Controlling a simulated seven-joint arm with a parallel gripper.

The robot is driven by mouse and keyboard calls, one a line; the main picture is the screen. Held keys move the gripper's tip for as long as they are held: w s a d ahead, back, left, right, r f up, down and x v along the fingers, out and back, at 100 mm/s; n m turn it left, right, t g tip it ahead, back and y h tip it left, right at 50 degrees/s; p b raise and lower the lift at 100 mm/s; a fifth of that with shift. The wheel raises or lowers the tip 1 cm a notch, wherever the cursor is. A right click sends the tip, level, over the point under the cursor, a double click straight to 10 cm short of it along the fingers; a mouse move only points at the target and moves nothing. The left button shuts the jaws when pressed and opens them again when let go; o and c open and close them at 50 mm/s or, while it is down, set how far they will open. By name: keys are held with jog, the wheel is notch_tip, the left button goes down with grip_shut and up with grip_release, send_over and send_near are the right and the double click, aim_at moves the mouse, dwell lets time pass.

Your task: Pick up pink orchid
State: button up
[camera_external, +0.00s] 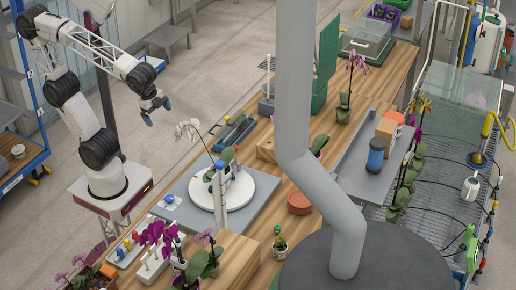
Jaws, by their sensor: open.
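My gripper (157,112) is open and empty, held in the air over the floor left of the wooden table. Several orchids could be called pink. One with pink-purple blooms (355,61) stands upright in a dark pot (343,114) toward the table's far part. A deep magenta orchid (157,236) stands at the near left end. A pale pink flower spike (204,237) rises beside it, near a leafy pot (205,262). Small pink blooms (70,276) show at the bottom left corner. My gripper is apart from all of them.
A thick grey pipe (296,90) crosses the middle and hides part of the table (262,222). A white orchid (188,129) arches over a round white turntable (237,190) on a grey plate. A grey shelf (351,172) holds a blue cylinder (375,156). Open floor lies left of the table.

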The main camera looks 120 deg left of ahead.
jog(key=w+a+r+m+y, duration=0.1)
jog(key=w+a+m+y, duration=0.15)
jog(key=w+a, duration=0.45)
jog(key=w+a+r+m+y, duration=0.1)
jog(key=w+a+m+y, duration=0.2)
jog(key=w, duration=0.8)
jog(key=w+a+r+m+y, duration=0.1)
jog(key=w+a+m, duration=0.2)
jog(key=w+a, duration=0.45)
jog(key=w+a+f+m+y, duration=0.25)
jog(key=w+a+m, duration=0.35)
jog(key=w, duration=0.6)
jog(key=w+a+f+m+y, duration=0.2)
jog(key=w+a+f+m, duration=0.1)
jog(key=w+a, duration=0.65)
send_near(313, 155)
jog(key=shift+d+f, duration=0.2)
jog(key=shift+x, duration=1.25)
jog(key=shift+a, duration=0.1)
jog(key=shift+x, duration=2.55)
